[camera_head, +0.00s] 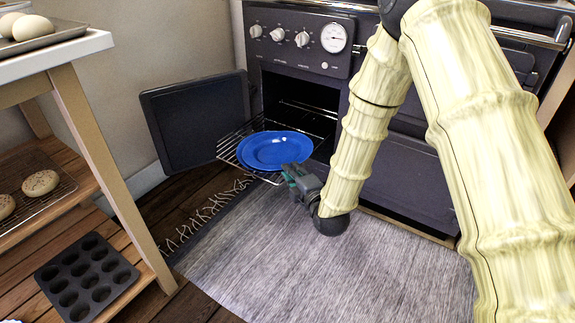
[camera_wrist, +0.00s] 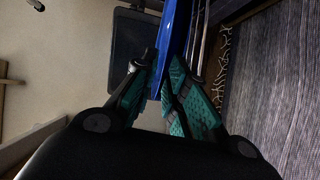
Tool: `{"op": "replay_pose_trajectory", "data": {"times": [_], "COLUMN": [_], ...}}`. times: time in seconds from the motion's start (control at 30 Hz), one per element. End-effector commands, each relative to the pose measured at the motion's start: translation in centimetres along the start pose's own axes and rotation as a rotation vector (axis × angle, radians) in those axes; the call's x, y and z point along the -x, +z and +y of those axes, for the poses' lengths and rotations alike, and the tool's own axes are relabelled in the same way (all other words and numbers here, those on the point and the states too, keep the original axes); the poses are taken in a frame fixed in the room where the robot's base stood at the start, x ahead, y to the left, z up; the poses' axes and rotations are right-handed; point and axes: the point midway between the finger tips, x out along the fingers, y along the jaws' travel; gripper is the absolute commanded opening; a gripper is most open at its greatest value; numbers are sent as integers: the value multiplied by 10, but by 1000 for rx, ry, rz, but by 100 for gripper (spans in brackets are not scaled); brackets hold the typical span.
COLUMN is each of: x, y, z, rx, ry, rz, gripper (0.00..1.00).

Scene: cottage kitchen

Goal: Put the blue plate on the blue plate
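Two blue plates overlap at the pulled-out oven rack in the head view. The upper blue plate (camera_head: 280,150) lies over the lower blue plate (camera_head: 242,153), whose rim shows at the left. My gripper (camera_head: 290,172) is at the near right edge of the upper plate. In the wrist view, a blue plate (camera_wrist: 176,38) is seen edge-on, and its rim runs between the teal finger pads of my gripper (camera_wrist: 158,72), which look closed on it. I cannot tell whether the two plates fully touch.
The wire rack (camera_head: 227,147) sticks out of the open oven (camera_head: 300,95), with the oven door (camera_head: 197,118) swung to the left. A wooden shelf unit (camera_head: 110,150) with a muffin tin (camera_head: 88,277) stands at left. A grey rug (camera_head: 270,250) covers the floor in front.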

Motion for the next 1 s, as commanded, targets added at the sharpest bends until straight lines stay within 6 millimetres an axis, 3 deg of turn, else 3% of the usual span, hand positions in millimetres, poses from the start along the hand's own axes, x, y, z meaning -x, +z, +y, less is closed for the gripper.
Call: {"op": "replay_pose_trajectory", "data": {"times": [0.2, 0.4, 0.8, 0.9, 1.0], "x": [42, 70, 85, 88, 100], "y": [0, 0, 0, 2, 8], "z": [2, 1, -1, -11, -40], "rx": [1, 0, -1, -35, -139], "ry": [-4, -3, -1, -30, -111], "rz": [0, 1, 0, -8, -34], "gripper": [14, 14, 14, 14, 14]}}
